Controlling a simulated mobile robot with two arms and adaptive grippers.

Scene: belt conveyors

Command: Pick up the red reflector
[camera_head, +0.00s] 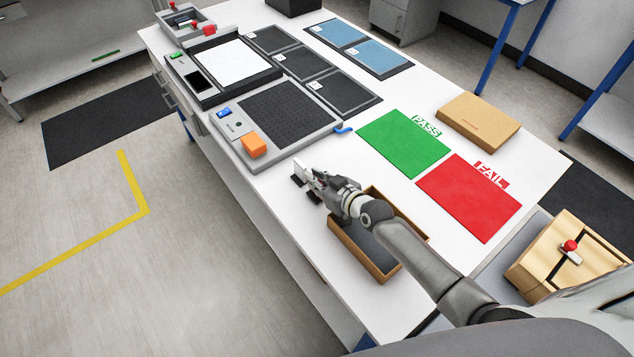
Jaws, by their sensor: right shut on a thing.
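My right gripper (304,181) is over the near edge of the white table, just past the far left end of an open cardboard box. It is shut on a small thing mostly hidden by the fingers. My left gripper is not in view.
The open box (381,276) lies under my right forearm. A green PASS mat (402,143), a red FAIL mat (468,197) and a closed carton (479,122) lie beyond. A black-topped device (277,122) with an orange block (253,145) stands left.

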